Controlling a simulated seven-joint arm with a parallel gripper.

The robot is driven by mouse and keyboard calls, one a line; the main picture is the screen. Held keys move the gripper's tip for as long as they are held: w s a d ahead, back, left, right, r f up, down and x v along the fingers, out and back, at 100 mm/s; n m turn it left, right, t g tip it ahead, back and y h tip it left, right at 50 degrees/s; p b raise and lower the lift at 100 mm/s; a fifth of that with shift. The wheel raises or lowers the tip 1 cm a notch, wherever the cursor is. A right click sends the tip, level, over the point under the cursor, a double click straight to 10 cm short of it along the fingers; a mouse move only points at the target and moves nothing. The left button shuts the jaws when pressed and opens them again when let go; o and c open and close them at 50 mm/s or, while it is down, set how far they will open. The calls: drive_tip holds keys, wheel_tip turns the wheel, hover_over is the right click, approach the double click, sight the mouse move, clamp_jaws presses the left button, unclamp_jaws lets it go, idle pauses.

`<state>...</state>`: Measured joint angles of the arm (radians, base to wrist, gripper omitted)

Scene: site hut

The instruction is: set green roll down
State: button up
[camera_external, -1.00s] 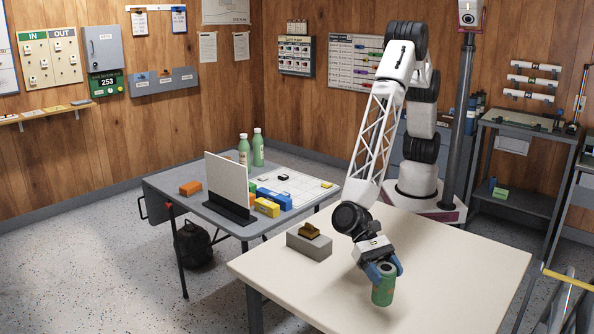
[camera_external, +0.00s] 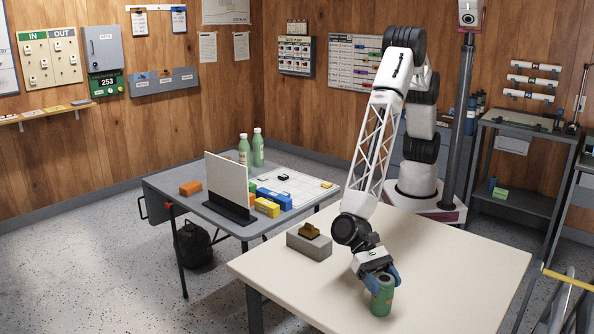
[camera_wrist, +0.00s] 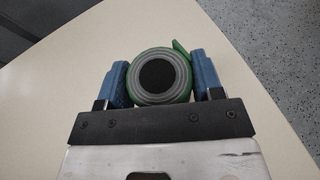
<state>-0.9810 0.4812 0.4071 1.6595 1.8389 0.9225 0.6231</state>
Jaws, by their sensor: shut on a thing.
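The green roll (camera_external: 381,297) is upright at the front of the cream table (camera_external: 450,255), and its lower end looks to be at the tabletop; I cannot tell for sure whether it touches. My gripper (camera_external: 382,280) is shut around its upper part, with a blue finger on each side. In the wrist view the roll (camera_wrist: 160,76) is seen end-on, with grey rings, a dark core and a green loose edge at the upper right. My gripper (camera_wrist: 160,82) has one finger against each side of it.
A grey block with a brown piece on top (camera_external: 309,244) stands on the table left of my gripper. A grey folding table (camera_external: 205,208) with a white panel, bottles and coloured boxes is farther left. The table's right side is clear.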

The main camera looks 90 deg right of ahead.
drive_tip(key=shift+f, duration=0.1)
drive_tip(key=o, duration=1)
drive_tip(key=v, duration=1.2)
drive_tip(key=shift+w, duration=0.1)
idle(0.6)
